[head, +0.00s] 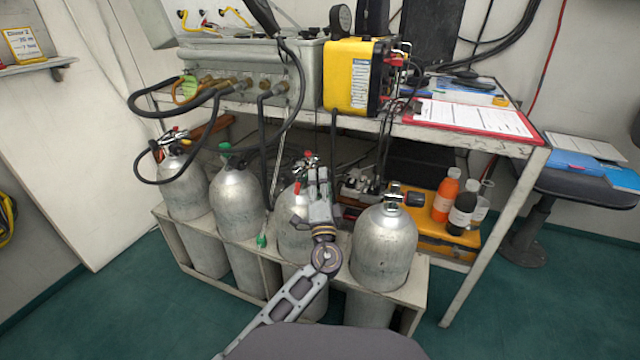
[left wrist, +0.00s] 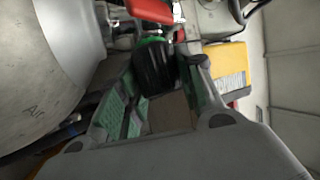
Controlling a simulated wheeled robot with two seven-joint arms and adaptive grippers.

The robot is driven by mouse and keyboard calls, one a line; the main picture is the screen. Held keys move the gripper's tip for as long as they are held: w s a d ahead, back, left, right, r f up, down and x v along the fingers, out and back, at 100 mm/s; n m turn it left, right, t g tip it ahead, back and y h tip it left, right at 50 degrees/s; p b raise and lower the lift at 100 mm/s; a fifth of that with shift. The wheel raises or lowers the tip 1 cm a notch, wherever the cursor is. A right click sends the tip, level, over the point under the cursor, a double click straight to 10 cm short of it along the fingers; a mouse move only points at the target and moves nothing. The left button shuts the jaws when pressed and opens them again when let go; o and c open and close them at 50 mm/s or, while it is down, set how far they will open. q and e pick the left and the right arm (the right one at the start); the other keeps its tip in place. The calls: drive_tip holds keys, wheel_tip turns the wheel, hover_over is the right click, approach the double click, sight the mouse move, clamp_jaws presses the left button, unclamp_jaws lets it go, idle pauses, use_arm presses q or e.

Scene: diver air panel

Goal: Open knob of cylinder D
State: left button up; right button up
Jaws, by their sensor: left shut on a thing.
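Several silver cylinders stand in a row, and no letter that marks cylinder D is readable. My left gripper (head: 318,178) reaches up beside the valve of the third cylinder from the left (head: 291,222). In the left wrist view, the gripper is shut on a black ribbed knob (left wrist: 154,66) with a green ring at its far end. The green finger pads lie on either side of the knob. A red part (left wrist: 158,10) of the valve is just beyond it. A cylinder body marked "Air" (left wrist: 35,75) fills the left side there. My right gripper is out of view.
The rightmost cylinder (head: 383,245) stands close to the right of my left gripper. The wooden rack (head: 411,290) holds the cylinders. Black hoses (head: 263,135) hang from the panel (head: 305,75) above. Bottles (head: 445,198) stand on the shelf at right.

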use_arm(q)
drive_tip(key=shift+f+y, duration=0.1)
drive_tip(key=shift+y, duration=0.2)
drive_tip(key=o, duration=0.8)
